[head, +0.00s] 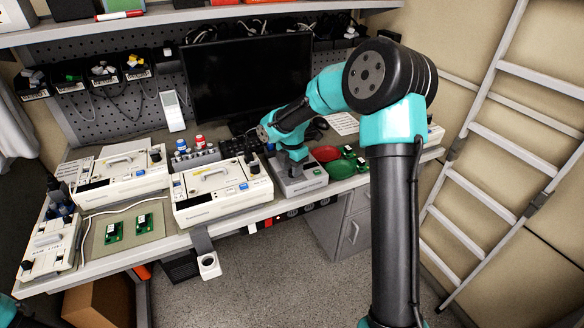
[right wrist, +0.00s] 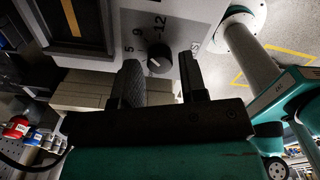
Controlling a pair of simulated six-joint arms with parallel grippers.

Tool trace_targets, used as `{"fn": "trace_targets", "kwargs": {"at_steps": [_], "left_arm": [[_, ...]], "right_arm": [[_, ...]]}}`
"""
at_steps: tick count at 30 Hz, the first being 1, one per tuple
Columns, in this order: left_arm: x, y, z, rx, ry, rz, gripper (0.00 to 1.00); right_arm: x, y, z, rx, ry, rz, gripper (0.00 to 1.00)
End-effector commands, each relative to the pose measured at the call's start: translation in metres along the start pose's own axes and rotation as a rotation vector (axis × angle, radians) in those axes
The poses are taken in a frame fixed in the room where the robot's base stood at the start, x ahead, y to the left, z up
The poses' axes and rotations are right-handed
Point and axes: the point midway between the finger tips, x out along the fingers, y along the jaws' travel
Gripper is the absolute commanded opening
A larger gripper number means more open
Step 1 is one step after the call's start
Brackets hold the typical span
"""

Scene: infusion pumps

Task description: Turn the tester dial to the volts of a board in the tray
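I cannot tell exactly which number the pointer meets. My right gripper (head: 294,162) is over the tester. In the right wrist view its fingers (right wrist: 162,82) are apart, the dial lying between them near the tips; no grip on it shows. Small green boards (head: 349,151) lie right of the tester. My left gripper is out of view.
A dark monitor (head: 247,78) stands behind. A ladder (head: 480,130) leans right.

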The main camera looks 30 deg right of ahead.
Motion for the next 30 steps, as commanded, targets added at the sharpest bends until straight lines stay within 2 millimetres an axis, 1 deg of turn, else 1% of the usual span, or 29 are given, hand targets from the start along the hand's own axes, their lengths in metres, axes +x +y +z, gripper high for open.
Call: {"fn": "trace_targets", "kwargs": {"at_steps": [8,11,30], "left_arm": [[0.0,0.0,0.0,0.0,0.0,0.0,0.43],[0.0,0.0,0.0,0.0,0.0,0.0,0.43],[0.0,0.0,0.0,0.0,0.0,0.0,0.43]], "right_arm": [[-0.001,0.0,0.0,-0.002,-0.001,0.001,0.45],[-0.004,0.0,0.0,-0.002,-0.001,0.002,0.45],[-0.062,0.001,0.001,-0.002,-0.001,0.004,0.45]]}}
